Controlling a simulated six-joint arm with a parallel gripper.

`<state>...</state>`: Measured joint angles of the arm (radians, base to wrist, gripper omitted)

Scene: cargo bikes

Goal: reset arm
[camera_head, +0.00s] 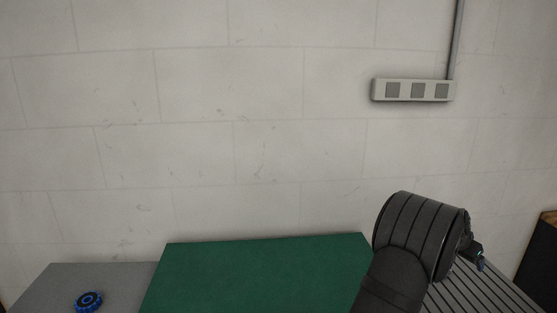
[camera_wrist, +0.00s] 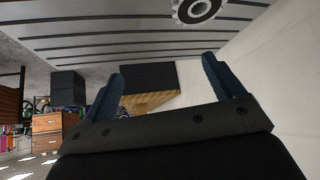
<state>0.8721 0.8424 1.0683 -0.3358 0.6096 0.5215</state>
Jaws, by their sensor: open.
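My arm shows at the lower right in the head view, raised over the right part of the bench. My gripper (camera_wrist: 160,90) is seen in the wrist view with its two blue fingers spread wide apart. It is open, and nothing is between the fingers. In the head view the gripper is mostly hidden behind my dark wrist, with only a small blue tip (camera_head: 481,264) showing.
A green mat (camera_head: 255,275) covers the middle of the bench. A blue round part (camera_head: 88,301) lies on the grey surface at left. A ribbed grey surface (camera_head: 485,290) is at right. A toothed ring (camera_wrist: 196,8) lies on the ribbed surface. A socket strip (camera_head: 413,90) is on the wall.

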